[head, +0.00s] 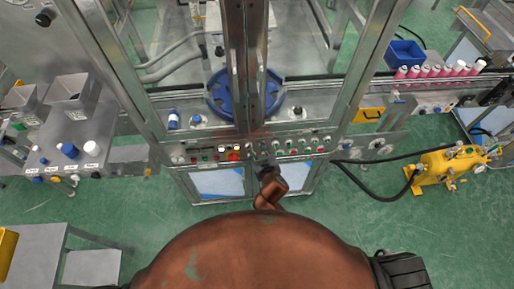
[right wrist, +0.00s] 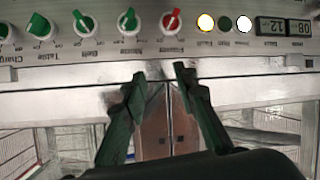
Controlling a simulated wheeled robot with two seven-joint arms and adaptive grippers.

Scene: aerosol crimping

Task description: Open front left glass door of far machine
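The machine before me has a front left glass door (head: 125,75) and a front right glass door (head: 350,75), both metal-framed. Their frames meet at the centre, and the left door looks closed. Through the glass a blue round turntable (head: 222,103) shows. My right gripper (head: 264,163) is low at the centre, by the control panel (head: 210,155) under the doors. In the right wrist view my right gripper (right wrist: 156,74) has its two dark green fingers spread, with nothing held between them. The panel's knobs show upside down above the fingertips. My left gripper is not in view.
A blue bin (head: 405,54) and a row of pink-and-white cans (head: 437,71) stand at the right. A yellow device (head: 450,168) with black hoses is on the green floor. A grey side table (head: 92,267) stands at lower left.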

